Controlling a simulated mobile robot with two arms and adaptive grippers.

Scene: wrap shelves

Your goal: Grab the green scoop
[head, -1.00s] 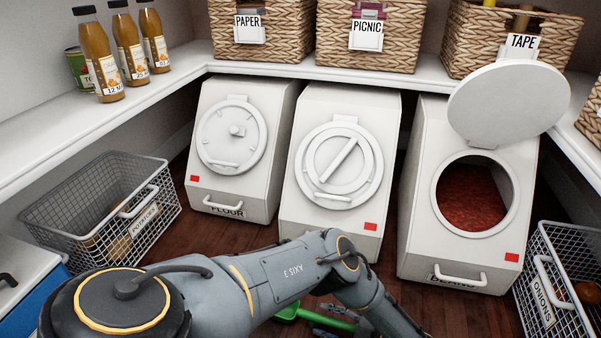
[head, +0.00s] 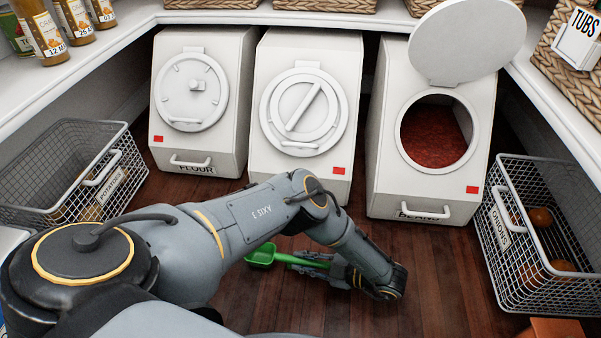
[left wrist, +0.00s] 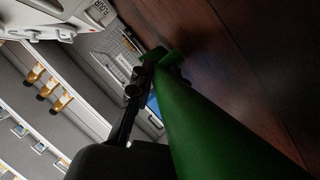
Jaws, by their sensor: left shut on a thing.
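The green scoop (head: 262,255) is low over the wooden floor in the head view, in front of the bins. Its bowl points left, and its handle runs right into my left gripper (head: 318,264). My left gripper is shut on the handle, and my forearm hides part of the area around it. In the left wrist view the scoop (left wrist: 205,130) is a large dark green shape close to the camera, beside a black finger. Whether it touches the floor is hard to tell. My right gripper is not in view.
Three white bins stand behind: the flour bin (head: 200,100), a middle bin (head: 303,105) and the beans bin (head: 430,130), its lid raised. A potatoes basket (head: 75,170) is at left, an onions basket (head: 545,235) at right. Open floor lies in front of the bins.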

